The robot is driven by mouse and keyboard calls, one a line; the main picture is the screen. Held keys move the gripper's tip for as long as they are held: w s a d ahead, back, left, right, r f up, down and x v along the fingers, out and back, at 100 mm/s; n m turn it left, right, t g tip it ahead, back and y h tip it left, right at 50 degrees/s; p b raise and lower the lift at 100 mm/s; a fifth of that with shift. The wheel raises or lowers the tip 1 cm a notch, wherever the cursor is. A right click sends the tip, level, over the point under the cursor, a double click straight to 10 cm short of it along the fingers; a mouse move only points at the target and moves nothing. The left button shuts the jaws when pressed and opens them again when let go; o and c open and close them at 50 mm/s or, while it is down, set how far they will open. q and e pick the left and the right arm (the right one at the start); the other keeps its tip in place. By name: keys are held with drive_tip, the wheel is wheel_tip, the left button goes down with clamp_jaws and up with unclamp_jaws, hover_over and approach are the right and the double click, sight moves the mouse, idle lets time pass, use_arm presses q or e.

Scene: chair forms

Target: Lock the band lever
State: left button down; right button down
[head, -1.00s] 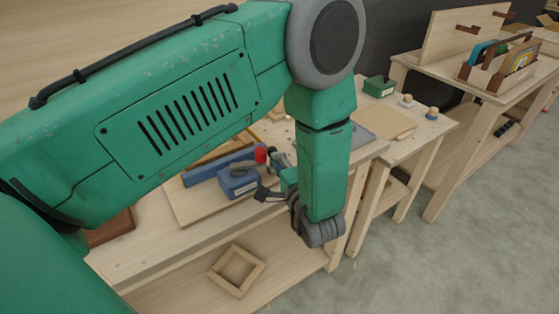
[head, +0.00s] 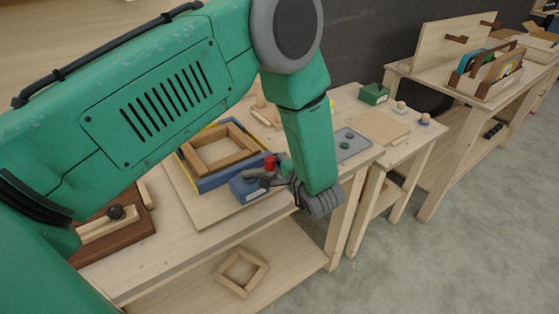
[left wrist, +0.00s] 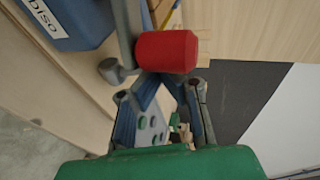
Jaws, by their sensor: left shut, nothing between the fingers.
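The band lever is a grey arm with a red knob (head: 270,162), beside a blue clamp block (head: 247,187) on the wooden board. A blue band (head: 203,184) runs around a wooden frame (head: 222,160) there. My left gripper (head: 272,178) is shut and empty, close to the knob at the block's right end. In the left wrist view the red knob (left wrist: 167,51) stands just in front of the closed fingertips (left wrist: 160,76). I cannot tell whether they touch. The blue block (left wrist: 75,22) shows at upper left, with part of a label. My right gripper is not in view.
A dark wooden block with a black knob (head: 115,212) sits at the bench's left. A small frame (head: 240,271) lies on the lower shelf. A grey plate (head: 350,144) and a green box (head: 374,94) are farther right. The floor at right is clear.

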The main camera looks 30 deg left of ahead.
use_arm(q)
drive_tip(key=shift+w+a+r+g+h+p, duration=0.2)
drive_tip(key=shift+a+r+g+h+p, duration=0.1)
drive_tip(key=shift+r+h+p, duration=0.1)
drive_tip(key=shift+w+a+f+h, duration=0.15)
drive_tip(key=shift+f+h, duration=0.05)
drive_tip(key=shift+h, duration=0.1)
drive_tip(key=shift+w+a+f+p, duration=0.15)
drive_tip(key=shift+w+a+p, duration=0.15)
drive_tip(key=shift+p, duration=0.25)
drive_tip(key=shift+a, duration=0.5)
